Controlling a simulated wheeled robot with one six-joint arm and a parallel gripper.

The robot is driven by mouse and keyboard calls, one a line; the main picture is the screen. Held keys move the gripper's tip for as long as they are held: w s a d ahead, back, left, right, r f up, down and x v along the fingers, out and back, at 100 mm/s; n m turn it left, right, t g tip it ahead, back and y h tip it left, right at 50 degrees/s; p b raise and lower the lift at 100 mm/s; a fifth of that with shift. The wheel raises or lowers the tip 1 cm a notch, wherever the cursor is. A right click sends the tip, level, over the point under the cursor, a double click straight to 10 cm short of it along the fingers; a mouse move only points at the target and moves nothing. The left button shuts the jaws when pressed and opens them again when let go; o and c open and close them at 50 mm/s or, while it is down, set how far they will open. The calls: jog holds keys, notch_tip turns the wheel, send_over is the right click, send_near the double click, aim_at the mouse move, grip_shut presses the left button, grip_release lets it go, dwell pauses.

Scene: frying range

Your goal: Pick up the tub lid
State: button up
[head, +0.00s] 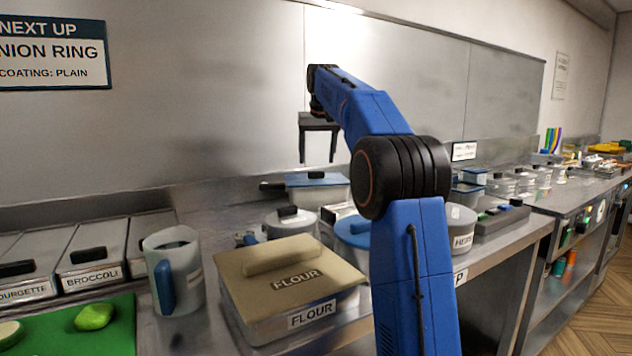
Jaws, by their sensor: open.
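A tan lid (318,258) marked FLOUR, with a raised bar handle, lies on a square tub (268,328) on the steel counter. The lid appears seated on the tub, which has a FLOUR label on its front. My gripper (318,158) hangs pointing down, its two fingers apart and nothing between them. In the picture it is above and behind the flour tub, in front of the steel back wall. It is clear of the lid. Part of the counter to the right is hidden by my blue arm.
A jug (187,273) stands left of the tub. A blue-lidded container (318,181), a round lidded pot (290,222) and a blue round lid (353,231) crowd behind it. Lidded bins (90,258) and a green board (120,320) lie left.

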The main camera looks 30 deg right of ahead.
aim_at(316, 172)
jog(key=shift+x, duration=2.65)
jog(key=shift+s, duration=0.2)
jog(key=shift+c, duration=0.4)
jog(key=c, duration=1.2)
